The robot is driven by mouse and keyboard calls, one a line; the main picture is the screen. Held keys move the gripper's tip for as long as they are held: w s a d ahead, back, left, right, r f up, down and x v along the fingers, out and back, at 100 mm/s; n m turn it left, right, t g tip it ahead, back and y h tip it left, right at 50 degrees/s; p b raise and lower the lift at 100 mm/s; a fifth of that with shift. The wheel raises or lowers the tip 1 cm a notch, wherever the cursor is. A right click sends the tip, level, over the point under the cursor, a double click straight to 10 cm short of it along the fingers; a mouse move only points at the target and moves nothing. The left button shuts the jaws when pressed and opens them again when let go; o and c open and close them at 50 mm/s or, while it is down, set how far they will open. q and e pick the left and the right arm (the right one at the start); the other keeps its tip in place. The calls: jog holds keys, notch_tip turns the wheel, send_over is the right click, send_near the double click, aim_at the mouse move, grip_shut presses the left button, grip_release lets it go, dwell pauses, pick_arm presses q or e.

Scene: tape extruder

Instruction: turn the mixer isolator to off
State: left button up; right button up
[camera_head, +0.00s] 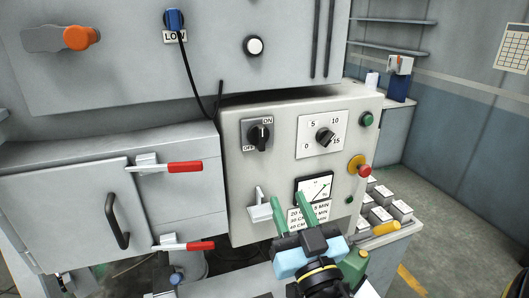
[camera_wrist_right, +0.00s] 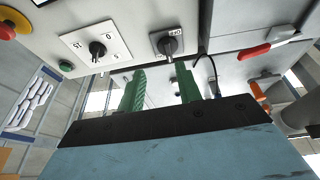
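The mixer isolator (camera_head: 260,136) is a black rotary knob on a grey plate at the upper left of the control box front. ON is printed at its top right and OFF at its lower left. Its handle stands nearly upright, its upper end towards ON. It also shows in the right wrist view (camera_wrist_right: 169,45), where the box appears upside down. My right gripper (camera_head: 290,196) has green fingers, spread apart and empty. It is in front of the lower box, below and right of the isolator, touching neither knob. My left gripper is not in view.
A 0–15 dial (camera_head: 325,137) sits right of the isolator. A red mushroom button (camera_head: 364,170), a meter (camera_head: 315,188) and a metal bracket (camera_head: 262,207) are also on the box. A blue plug's black cable (camera_head: 190,80) hangs near the box's top left. Red-handled latches (camera_head: 184,167) are left.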

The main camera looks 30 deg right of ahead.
jog(key=r+t+y, duration=0.1)
jog(key=r, duration=0.1)
jog(key=b, duration=0.3)
send_near(263, 140)
jog(key=shift+n, duration=0.3)
jog(key=b+x, duration=0.2)
jog(key=x, duration=0.5)
jog(key=shift+w+r+b, duration=0.3)
jog(key=shift+w+b, duration=0.05)
jog(key=shift+w+d+r, duration=0.1)
jog(key=shift+w, duration=0.35)
grip_shut()
